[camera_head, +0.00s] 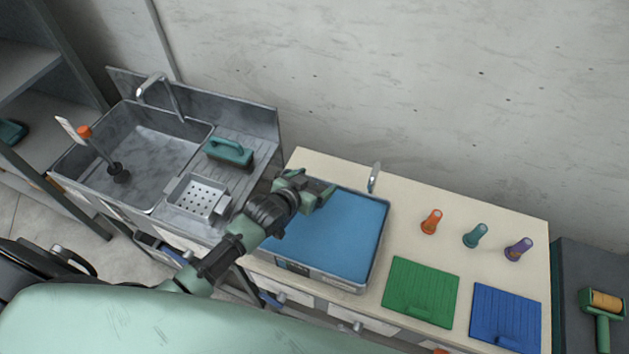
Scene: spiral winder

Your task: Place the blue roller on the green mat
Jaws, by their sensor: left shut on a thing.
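The green mat (420,291) lies flat on the pale counter, right of a shallow tray (384,250) with a blue surface inside. My left gripper (318,191) is over the back-left part of this tray, left of and behind the mat. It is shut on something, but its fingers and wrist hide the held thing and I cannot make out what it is. I cannot pick out a blue roller anywhere. My right gripper is not in view.
A blue mat (506,318) lies right of the green one. Orange (431,222), teal (475,236) and purple (519,249) upright pieces stand behind the mats. A yellow roller (606,300) lies far right. A sink (150,150) and a teal brush (230,151) are at left.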

